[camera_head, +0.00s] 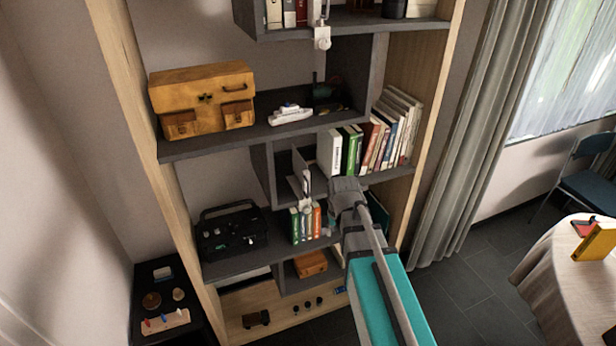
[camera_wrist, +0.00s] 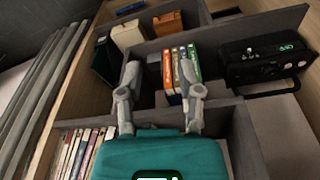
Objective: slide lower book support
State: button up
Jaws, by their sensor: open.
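The lower book support (camera_head: 305,192) is a pale upright piece on the shelf edge in the head view, just above a short row of books (camera_head: 305,223). My gripper is at the end of my arm, to the right of the support in the head view, where its fingertips are not clear. In the wrist view my gripper (camera_wrist: 160,68) is open, its two grey fingers apart and nothing visibly held. The same short row of books (camera_wrist: 180,66) shows beyond and between the fingers. I cannot make out the support in the wrist view.
A dark shelf divider (camera_head: 264,178) stands left of the support. A black radio (camera_head: 231,231) is on the lower shelf. A longer book row (camera_head: 385,135) fills the shelf above right. An upper book support (camera_head: 322,38) hangs higher up. Clear floor (camera_head: 470,265) lies right of the shelves.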

aim_at(308, 186)
jog(key=w+a+r+t+p, duration=0.1)
jog(key=w+a+r+p, duration=0.2)
jog(key=w+r+p, duration=0.3)
jog(key=w+a+r+t+p, duration=0.1)
jog(key=w+a+r+p, duration=0.2)
jog(key=w+r+p, duration=0.2)
notch_tip(308, 186, up, 3)
jog(key=w, duration=0.2)
jog(key=shift+w+a+n+t+p, duration=0.3)
jog(key=shift+w+n+p, duration=0.05)
jog(key=shift+n, duration=0.05)
jog(key=b+x, duration=0.8)
jog(key=x, duration=0.1)
jog(key=b+x, duration=0.4)
jog(key=shift+a+f+b, duration=0.3)
jog(key=shift+b, duration=0.05)
grip_shut()
dwell(0.3)
